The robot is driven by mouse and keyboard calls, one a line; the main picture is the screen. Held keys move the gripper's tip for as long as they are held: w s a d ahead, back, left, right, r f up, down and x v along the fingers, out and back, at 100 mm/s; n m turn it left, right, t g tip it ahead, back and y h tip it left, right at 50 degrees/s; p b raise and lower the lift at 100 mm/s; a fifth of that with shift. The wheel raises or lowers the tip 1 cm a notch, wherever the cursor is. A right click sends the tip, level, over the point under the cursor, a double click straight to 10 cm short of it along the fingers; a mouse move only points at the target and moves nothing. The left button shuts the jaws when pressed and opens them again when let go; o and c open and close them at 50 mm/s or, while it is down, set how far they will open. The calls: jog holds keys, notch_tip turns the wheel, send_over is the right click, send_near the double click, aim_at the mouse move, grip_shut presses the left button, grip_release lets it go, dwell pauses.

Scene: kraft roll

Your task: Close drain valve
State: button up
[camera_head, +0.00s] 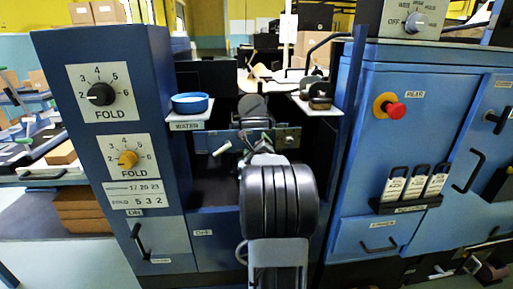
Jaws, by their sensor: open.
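A small pale lever-like handle (222,148) sticks out at a slant in the dark recess of the blue machine, below the water shelf. It carries no label that I can read, so I cannot tell for sure that it is the drain valve. My arm reaches into the recess in the middle of the view, to the right of this handle. My gripper (257,123) is small and dark at the arm's far end; it is open, and its fingers are hard to make out. It appears apart from the handle. My arm hides part of the recess behind it.
A blue bowl (190,102) stands on a shelf marked WATER. The left cabinet (105,150) has a black knob (101,94) and a yellow knob (127,159). The right cabinet (420,150) has a red button (394,109) and several tags. Both cabinets flank my arm closely.

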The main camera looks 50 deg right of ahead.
jog(key=c, duration=0.9)
jog(key=shift+n, duration=0.3)
jog(key=n+b, duration=0.1)
jog(key=n, duration=0.1)
jog(key=n+b, duration=0.1)
jog(key=shift+f+n+b, duration=0.2)
jog(key=shift+n+b, duration=0.15)
jog(key=shift+n, duration=0.05)
jog(key=n+b, duration=0.2)
jog(key=n, duration=0.2)
jog(key=shift+w+f, duration=0.1)
jog(key=n+b, duration=0.2)
jog(key=n, duration=0.3)
jog(key=shift+f, duration=0.15)
jog(key=shift+n+b, duration=1.05)
jog(key=shift+n, duration=1.15)
